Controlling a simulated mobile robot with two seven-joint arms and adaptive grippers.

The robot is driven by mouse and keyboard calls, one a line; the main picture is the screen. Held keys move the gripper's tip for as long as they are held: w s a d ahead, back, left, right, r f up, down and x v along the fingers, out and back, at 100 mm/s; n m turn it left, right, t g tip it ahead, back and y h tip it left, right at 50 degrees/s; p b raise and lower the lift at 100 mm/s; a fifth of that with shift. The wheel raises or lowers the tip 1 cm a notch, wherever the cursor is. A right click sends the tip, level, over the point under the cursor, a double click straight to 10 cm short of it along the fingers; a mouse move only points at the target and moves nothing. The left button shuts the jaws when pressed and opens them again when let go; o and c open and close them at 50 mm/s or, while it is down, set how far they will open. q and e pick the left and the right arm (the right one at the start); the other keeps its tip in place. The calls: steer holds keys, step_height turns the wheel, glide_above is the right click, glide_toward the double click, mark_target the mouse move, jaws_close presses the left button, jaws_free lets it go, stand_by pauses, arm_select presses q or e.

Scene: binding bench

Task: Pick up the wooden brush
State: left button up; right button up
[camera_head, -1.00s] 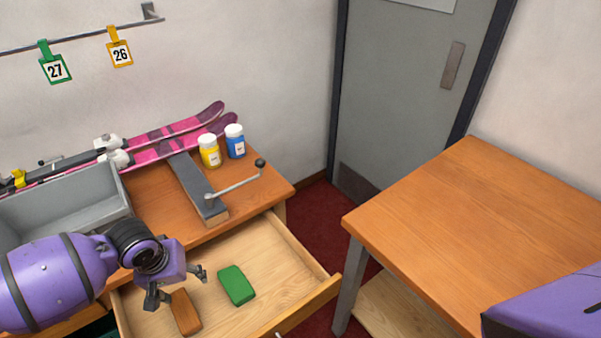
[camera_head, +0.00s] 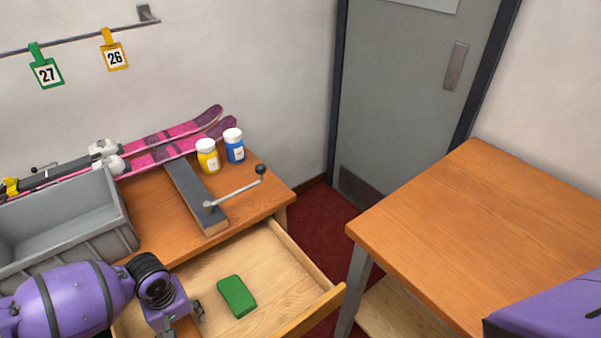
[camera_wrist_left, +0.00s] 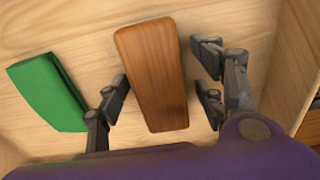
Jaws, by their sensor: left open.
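The wooden brush (camera_wrist_left: 152,75) is a brown, rounded block lying in the open drawer, seen in the left wrist view. My left gripper (camera_wrist_left: 162,88) is open, with its fingers on either side of the brush. The left finger is very close to the brush's edge; a small gap shows on the right side. In the head view my left gripper (camera_head: 182,316) is low over the drawer and hides most of the brush. My right gripper is out of view.
A green block (camera_head: 237,296) lies in the drawer (camera_head: 285,262) beside the brush. On the bench stand a grey bin (camera_head: 70,215), a yellow bottle (camera_head: 207,157), a blue bottle (camera_head: 234,147) and pink skis (camera_head: 175,140). The table (camera_head: 470,220) at right has a clear top.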

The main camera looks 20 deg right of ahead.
mark_target(182, 324)
arm_select(q)
steer(key=shift+w, duration=0.1)
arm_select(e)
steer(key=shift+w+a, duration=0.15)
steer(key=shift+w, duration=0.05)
arm_select(q)
steer(key=shift+c, duration=0.9)
steer(key=c, duration=1.1)
steer(key=shift+c, duration=0.2)
